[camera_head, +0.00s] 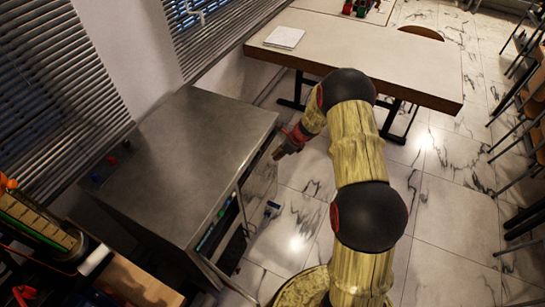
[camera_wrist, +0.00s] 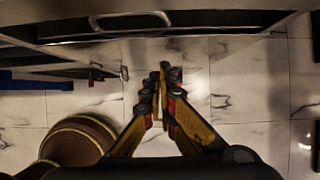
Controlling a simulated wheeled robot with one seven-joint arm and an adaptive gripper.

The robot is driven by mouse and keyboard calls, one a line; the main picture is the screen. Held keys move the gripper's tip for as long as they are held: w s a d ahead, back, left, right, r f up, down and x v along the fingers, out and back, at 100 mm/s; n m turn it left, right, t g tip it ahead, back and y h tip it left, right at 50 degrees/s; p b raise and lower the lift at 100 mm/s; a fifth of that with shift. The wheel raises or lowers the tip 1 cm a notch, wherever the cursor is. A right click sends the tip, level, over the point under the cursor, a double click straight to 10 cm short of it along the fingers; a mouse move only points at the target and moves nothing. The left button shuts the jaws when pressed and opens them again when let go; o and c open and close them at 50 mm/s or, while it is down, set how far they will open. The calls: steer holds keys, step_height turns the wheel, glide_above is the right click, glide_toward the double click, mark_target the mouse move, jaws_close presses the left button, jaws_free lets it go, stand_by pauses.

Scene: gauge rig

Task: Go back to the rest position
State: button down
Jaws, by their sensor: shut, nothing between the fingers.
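My gripper (camera_head: 281,153) is beside the right edge of the grey metal cabinet (camera_head: 190,150) in the head view, over the marble floor. In the wrist view, my gripper (camera_wrist: 165,75) points toward the cabinet's front, its fingertips together and empty. A drawer handle (camera_wrist: 130,22) shows at the top of that view. My arm reaches from the lower right of the head view, bending leftward to the gripper.
A table (camera_head: 390,60) with a white notepad (camera_head: 284,37) stands at the back. Chairs line the right edge. A cluttered rack (camera_head: 40,225) fills the lower left. Marble floor (camera_head: 445,195) is open to the right of my arm.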

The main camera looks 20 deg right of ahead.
step_height(320, 180, up, 8)
steer(key=s+d+p, duration=0.1)
steer(key=shift+d+p, duration=0.15)
steer(key=shift+p, duration=0.25)
steer(key=shift+f, duration=0.1)
